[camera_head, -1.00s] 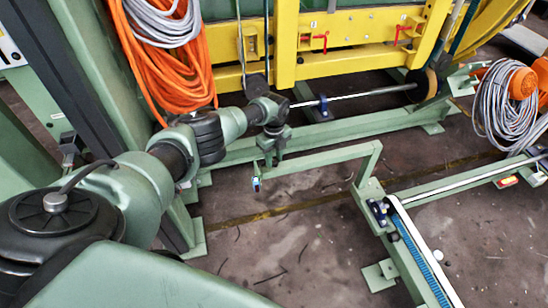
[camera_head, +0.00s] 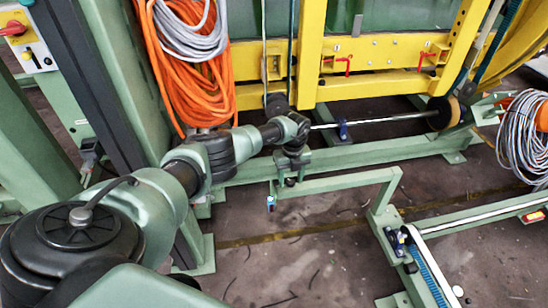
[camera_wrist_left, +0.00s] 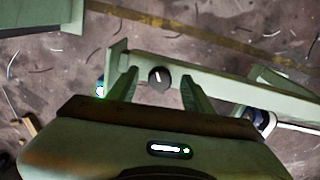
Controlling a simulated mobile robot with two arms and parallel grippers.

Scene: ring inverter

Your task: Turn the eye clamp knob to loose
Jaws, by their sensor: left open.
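A small round black knob (camera_wrist_left: 159,78) with a white pointer line sits on a pale green bar (camera_wrist_left: 225,83) in the left wrist view. The pointer runs nearly up and down in that picture. My left gripper (camera_wrist_left: 159,74) is open, with one finger on each side of the knob and a gap visible on both sides. A small sensor (camera_wrist_left: 100,87) with a green light is at the bar's left end; it also shows in the head view (camera_head: 270,203). In the head view my left gripper (camera_head: 291,170) is above the bar's left end and mostly covers the knob. My right gripper is not shown.
A yellow frame (camera_head: 380,83) with red handles stands behind. Orange cable coils (camera_head: 180,75) hang near my left arm. A green rail with a blue strip (camera_head: 428,270) runs at the lower right. The floor (camera_head: 310,255) in front of the bar is clear except for small scraps.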

